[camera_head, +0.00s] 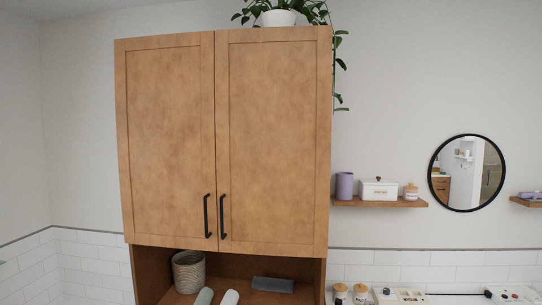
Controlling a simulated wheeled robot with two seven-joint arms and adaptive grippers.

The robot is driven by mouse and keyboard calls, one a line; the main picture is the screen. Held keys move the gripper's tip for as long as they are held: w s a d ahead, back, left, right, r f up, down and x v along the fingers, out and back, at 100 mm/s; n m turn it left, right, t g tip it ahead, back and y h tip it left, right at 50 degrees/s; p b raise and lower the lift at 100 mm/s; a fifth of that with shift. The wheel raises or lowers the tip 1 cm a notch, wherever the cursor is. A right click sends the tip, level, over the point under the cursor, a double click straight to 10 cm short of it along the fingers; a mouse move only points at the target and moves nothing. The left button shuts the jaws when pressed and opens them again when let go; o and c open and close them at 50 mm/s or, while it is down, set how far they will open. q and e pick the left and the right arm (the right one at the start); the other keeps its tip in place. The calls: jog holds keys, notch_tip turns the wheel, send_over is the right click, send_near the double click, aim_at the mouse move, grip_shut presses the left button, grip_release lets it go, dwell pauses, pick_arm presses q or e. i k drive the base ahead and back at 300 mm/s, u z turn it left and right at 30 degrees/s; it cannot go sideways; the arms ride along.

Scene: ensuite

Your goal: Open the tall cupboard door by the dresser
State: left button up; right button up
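A tall wooden cupboard stands against the wall, with a left door (168,140) and a right door (272,140). Both doors look shut, with a thin gap line between them. The left door has a black vertical handle (207,216) near its lower inner edge. The right door has a matching black handle (222,217) beside it. Below the doors is an open shelf space. Neither of my grippers shows in the head view. A dresser cannot be made out for sure; a light top (440,297) with small items shows at the lower right.
A woven basket (188,272), rolled towels (229,297) and a dark grey item (273,284) sit in the open space. A trailing plant in a white pot (278,18) stands on top, its vine hanging at the right side. A wall shelf (380,203) and round mirror (467,173) are to the right.

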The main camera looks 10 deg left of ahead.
aim_at(273, 86)
jog(key=k, duration=1.2)
jog(key=u, duration=1.2)
jog(key=i, duration=1.4)
jog(key=z, duration=0.65)
jog(key=i, duration=0.5)
jog(key=z, duration=0.55)
